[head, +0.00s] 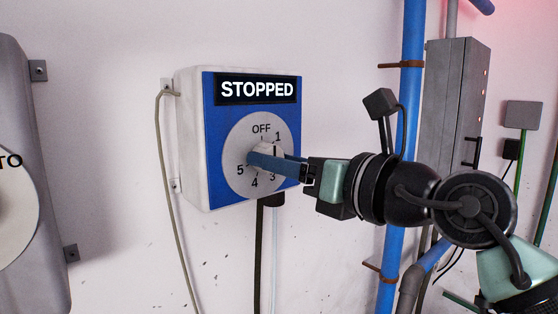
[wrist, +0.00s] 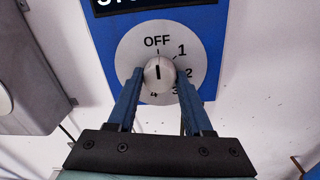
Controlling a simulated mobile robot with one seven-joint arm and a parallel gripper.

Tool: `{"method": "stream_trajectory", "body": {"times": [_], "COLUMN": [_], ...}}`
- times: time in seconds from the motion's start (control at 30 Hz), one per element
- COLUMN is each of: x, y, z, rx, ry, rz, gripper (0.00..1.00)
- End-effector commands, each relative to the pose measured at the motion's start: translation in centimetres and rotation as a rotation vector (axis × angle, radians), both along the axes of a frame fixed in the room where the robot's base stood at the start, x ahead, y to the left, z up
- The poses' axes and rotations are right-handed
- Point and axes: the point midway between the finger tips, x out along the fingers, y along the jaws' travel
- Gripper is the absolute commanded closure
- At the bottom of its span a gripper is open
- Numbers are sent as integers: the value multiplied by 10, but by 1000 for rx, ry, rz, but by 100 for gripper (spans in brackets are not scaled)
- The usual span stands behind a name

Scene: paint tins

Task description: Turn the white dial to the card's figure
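The white dial is a round knob (wrist: 158,74) on a pale disc marked OFF and figures around it. A dark line on the knob stands upright, in line with OFF. The disc (head: 236,140) sits on a blue-fronted box (head: 216,193) on the wall. A display (head: 257,90) above it reads STOPPED. My gripper (wrist: 159,78) has its blue fingers apart, one on each side of the knob, with what look like slim gaps. In the head view my gripper (head: 274,159) reaches in from the right and hides part of the knob. No card is in view.
A grey box with a large pale disc (head: 15,210) is at the left edge. Right of the dial box are a blue pipe (head: 409,100) and a grey cabinet (head: 452,110). Cables hang below the dial box. The wall between is bare.

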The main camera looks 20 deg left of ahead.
Motion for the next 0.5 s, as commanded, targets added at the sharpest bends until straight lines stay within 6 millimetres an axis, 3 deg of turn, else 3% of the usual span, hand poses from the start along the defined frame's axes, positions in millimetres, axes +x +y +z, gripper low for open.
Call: {"method": "stream_trajectory", "body": {"times": [0.03,0.2,0.5], "x": [0,0,0], "y": [0,0,0], "z": [0,0,0], "rx": [0,0,15], "ry": [0,0,23], "rz": [0,0,0], "gripper": [68,98,100]}}
